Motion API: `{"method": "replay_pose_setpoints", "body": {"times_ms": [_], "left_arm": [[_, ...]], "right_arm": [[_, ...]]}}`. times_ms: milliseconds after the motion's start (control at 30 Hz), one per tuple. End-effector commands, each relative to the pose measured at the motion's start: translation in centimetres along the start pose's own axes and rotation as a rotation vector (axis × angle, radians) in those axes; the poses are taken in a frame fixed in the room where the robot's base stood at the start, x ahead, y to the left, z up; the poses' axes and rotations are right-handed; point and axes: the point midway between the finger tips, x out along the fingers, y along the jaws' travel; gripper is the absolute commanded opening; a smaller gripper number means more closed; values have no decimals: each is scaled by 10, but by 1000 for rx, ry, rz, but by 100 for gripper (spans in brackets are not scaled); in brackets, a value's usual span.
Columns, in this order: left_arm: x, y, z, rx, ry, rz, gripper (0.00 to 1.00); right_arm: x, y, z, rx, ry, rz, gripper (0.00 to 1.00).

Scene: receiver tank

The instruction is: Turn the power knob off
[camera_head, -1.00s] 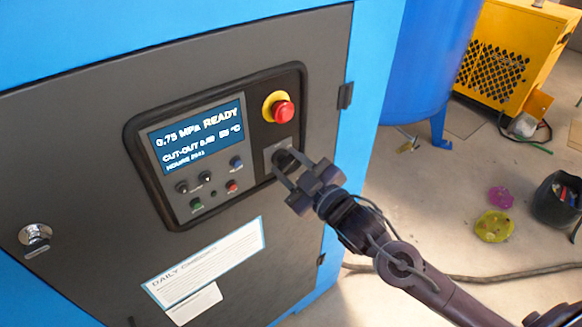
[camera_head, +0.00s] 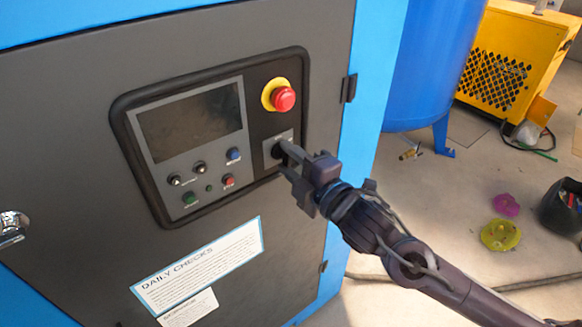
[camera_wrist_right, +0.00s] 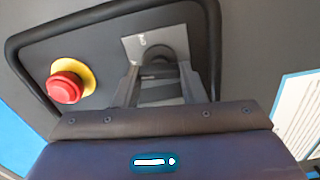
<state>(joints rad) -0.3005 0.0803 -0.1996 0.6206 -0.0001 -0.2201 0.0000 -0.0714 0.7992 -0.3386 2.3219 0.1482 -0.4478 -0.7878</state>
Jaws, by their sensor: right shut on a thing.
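The power knob (camera_wrist_right: 158,56) is a black round knob on a small grey plate, below the red emergency button on the control panel. In the head view the knob (camera_head: 277,151) is partly hidden by my right gripper (camera_head: 284,160). In the right wrist view my right gripper (camera_wrist_right: 158,85) has its two fingers on either side of the knob, shut on it. The panel's display (camera_head: 191,122) is dark and blank. My left gripper does not show.
The red emergency button (camera_head: 283,98) on its yellow ring sits just above the knob. A blue tank (camera_head: 425,65) and a yellow unit (camera_head: 500,60) stand behind at the right. A black bucket (camera_head: 562,203) and a hose lie on the floor.

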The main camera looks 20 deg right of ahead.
Motion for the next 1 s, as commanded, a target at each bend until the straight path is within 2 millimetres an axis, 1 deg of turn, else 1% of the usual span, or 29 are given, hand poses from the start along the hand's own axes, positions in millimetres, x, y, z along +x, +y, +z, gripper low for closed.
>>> {"method": "replay_pose_setpoints", "body": {"times_ms": [33, 300, 867, 900, 1000], "left_arm": [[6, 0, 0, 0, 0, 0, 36], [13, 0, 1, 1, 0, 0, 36], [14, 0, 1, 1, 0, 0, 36], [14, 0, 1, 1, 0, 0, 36], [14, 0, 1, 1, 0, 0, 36]], "right_arm": [[0, -3, 0, -29, 1, 0, 14], [0, -2, 0, -124, 0, -2, 14], [0, -2, 0, -150, 1, -3, 14], [0, -2, 0, -150, 1, -3, 42], [0, -2, 0, -149, 1, -3, 56]]}}
